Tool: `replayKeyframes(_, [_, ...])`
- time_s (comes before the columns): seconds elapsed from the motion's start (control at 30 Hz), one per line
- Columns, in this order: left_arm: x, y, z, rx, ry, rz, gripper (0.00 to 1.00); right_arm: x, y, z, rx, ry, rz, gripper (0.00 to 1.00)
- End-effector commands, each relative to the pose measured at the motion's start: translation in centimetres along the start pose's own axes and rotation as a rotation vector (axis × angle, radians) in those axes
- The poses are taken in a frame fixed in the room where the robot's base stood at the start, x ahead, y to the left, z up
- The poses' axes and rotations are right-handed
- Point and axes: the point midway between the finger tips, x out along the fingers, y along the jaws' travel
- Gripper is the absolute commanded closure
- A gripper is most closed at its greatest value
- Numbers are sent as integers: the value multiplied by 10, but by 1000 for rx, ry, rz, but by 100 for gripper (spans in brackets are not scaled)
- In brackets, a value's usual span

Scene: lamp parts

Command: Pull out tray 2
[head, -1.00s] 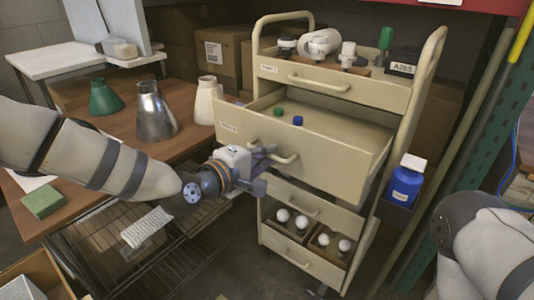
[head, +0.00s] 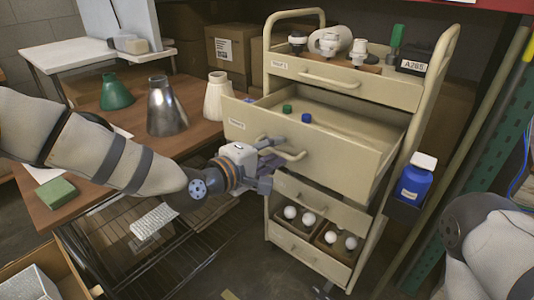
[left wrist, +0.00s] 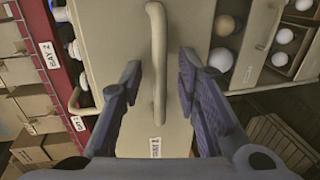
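Tray 2 (head: 300,150), a beige drawer of the cart, stands well out from the frame. A green and a blue small piece lie inside it. Its bar handle (head: 292,156) is on the front face. My left gripper (head: 270,162) is at this handle. In the left wrist view the handle (left wrist: 157,65) runs between the two fingers of my left gripper (left wrist: 158,85), with a gap on each side, so it is open around the handle. My right gripper is out of view; only part of my right arm shows at the right edge.
The top tray (head: 345,85) holds white lamp parts. Lower trays hold white bulbs (head: 300,215). A blue bottle (head: 413,180) hangs at the cart's right side. A wooden table (head: 130,130) with cone shades stands left, above a wire rack. A carton (head: 30,275) is at lower left.

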Motion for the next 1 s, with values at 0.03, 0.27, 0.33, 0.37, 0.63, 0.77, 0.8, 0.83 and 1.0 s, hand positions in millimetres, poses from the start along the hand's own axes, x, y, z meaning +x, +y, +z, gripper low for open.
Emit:
replayKeyframes(0.03, [-8,1,-1,-1,1,0,70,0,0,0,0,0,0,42])
replayKeyframes(0.27, [-70,1,-1,-3,2,2,70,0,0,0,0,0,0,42])
replayKeyframes(0.33, [-86,1,0,-4,1,2,70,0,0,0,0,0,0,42])
replayKeyframes(0.37, [-92,1,-1,-3,2,2,70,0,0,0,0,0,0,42])
replayKeyframes(0.63, [-115,0,0,-1,1,2,70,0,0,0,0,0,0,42])
replayKeyframes(0.77, [-115,0,0,0,1,1,70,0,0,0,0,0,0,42])
replayKeyframes(0.8, [-115,0,0,0,1,1,70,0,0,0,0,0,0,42])
replayKeyframes(0.83, [-115,0,0,0,0,-1,70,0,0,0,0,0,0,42])
replayKeyframes(1.0, [-128,-69,28,58,-49,-191,70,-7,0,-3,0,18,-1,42])
